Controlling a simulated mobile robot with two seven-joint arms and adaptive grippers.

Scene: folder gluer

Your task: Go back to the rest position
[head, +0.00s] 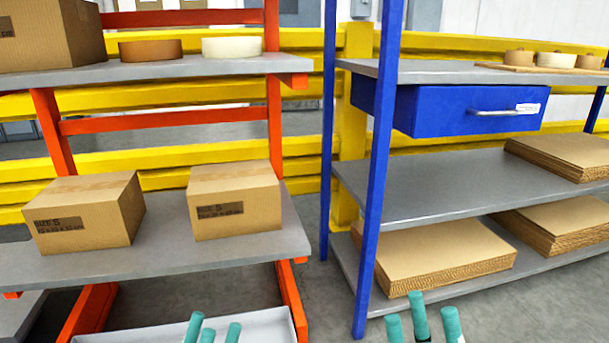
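My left gripper (212,331) shows only as teal fingertips at the bottom edge, left of centre, in front of a light grey tray. My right gripper (423,318) shows as teal fingertips at the bottom edge, right of centre, below the blue rack's lowest shelf. The fingertips of each gripper stand apart with nothing seen between them. The palms and arms are out of frame.
An orange rack's grey shelf (170,262) holds two cardboard boxes (88,212); tape rolls (150,49) and another box sit above. A blue rack (375,180) holds a shut drawer (465,108) and cardboard stacks (430,255). The grey tray (270,325) is low. Yellow rails stand behind.

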